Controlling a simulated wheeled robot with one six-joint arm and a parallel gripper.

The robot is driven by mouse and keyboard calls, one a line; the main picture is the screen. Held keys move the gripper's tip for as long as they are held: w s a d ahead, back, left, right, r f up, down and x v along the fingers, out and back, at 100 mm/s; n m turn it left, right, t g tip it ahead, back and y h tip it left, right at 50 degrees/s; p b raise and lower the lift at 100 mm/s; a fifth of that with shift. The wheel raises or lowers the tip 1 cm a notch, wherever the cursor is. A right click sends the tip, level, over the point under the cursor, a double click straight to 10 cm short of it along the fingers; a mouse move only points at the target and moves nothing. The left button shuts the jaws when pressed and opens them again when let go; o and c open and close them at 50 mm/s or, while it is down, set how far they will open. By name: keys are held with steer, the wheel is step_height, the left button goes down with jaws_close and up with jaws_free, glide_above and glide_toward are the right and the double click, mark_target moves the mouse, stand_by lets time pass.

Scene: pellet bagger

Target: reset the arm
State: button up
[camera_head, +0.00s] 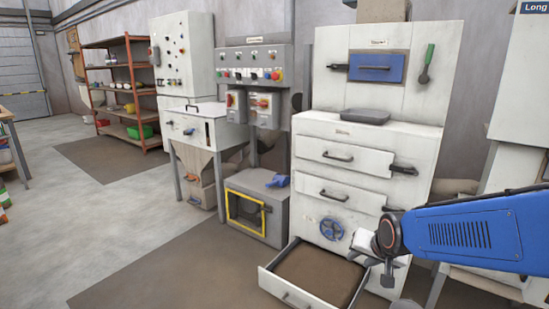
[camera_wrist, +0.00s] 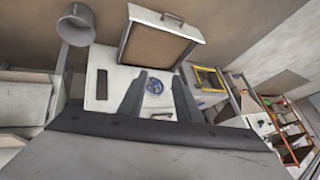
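My blue arm (camera_head: 460,235) reaches in from the right in the head view. My gripper (camera_head: 378,262) hangs at its end, in front of the lower right of the white cabinet (camera_head: 365,160) and near the pulled-out bottom drawer (camera_head: 285,290). In the wrist view, the two dark fingers of my gripper (camera_wrist: 160,90) stand apart with nothing held between them. In the head view the handwheel (camera_head: 332,229) is left of my gripper. Whether my gripper touches anything is unclear.
The drawer sticks out into the floor space and holds a brown fill. A low grey box with a yellow frame (camera_head: 246,212), a control panel (camera_head: 252,75) and a hopper stand (camera_head: 208,130) are to the left. A grey tray (camera_head: 365,116) sits on the cabinet ledge.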

steer(key=s+d+r+n+g, duration=0.1)
steer(key=s+d+r+n, duration=0.1)
steer(key=s, duration=0.9)
steer(key=s+d+r+n+g+h, duration=0.1)
steer(key=s+d+r+n, duration=0.1)
steer(key=s, duration=1)
steer(key=shift+s+d+r+g, duration=0.2)
steer(key=shift+r+g, duration=0.1)
steer(key=shift+r, duration=0.35)
